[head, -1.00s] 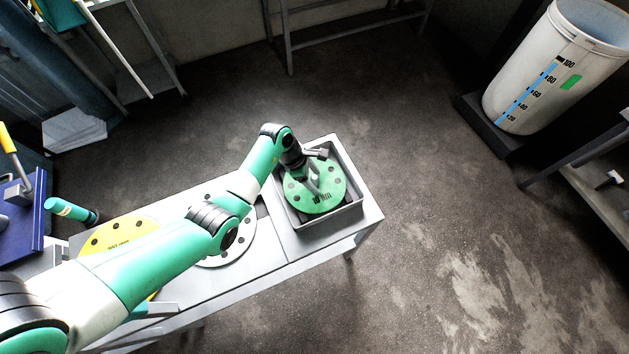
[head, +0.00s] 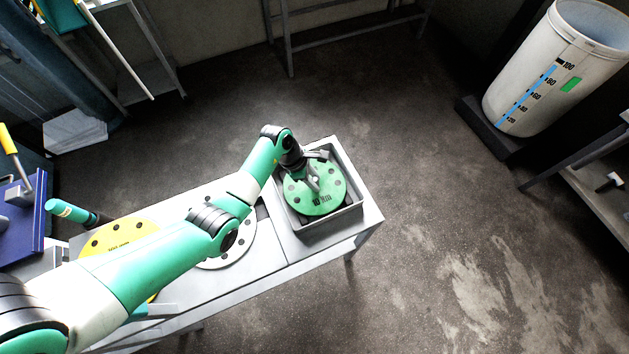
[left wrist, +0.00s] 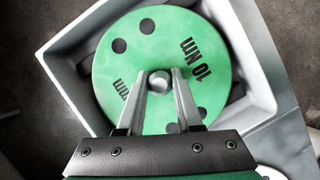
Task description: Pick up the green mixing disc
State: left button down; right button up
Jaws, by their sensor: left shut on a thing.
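The green mixing disc (head: 318,196) is round, with dark holes and "10 NM" lettering, and lies in a grey square tray (head: 300,229) at the right end of the bench. It also shows in the left wrist view (left wrist: 205,55), with a grey round hub (left wrist: 159,83) at its centre. My left gripper (head: 315,184) is over the disc's middle. In the left wrist view its fingers (left wrist: 160,86) are closed on the hub from either side. Whether the disc is clear of the tray floor, I cannot tell. My right gripper is not in view.
A yellow disc (head: 112,236) and a white disc (head: 240,245) lie on the bench (head: 285,262) to the left, partly behind my left arm. A white graduated bucket (head: 545,75) stands at the upper right. Open floor surrounds the bench's right end.

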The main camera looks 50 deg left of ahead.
aim_at(314, 180)
pick_arm(q)
jog(key=r+p, duration=0.1)
jog(key=r, duration=0.1)
jog(key=r+p, duration=0.1)
jog(key=r, duration=0.1)
jog(key=shift+s+d+r, duration=0.1)
jog(key=shift+s, duration=0.1)
jog(key=s+d+r+p, duration=0.4)
jog(key=s+r+p, duration=0.2)
jog(key=s, duration=0.7)
notch_tip(314, 180, up, 3)
jog(key=shift+d+f, duration=0.15)
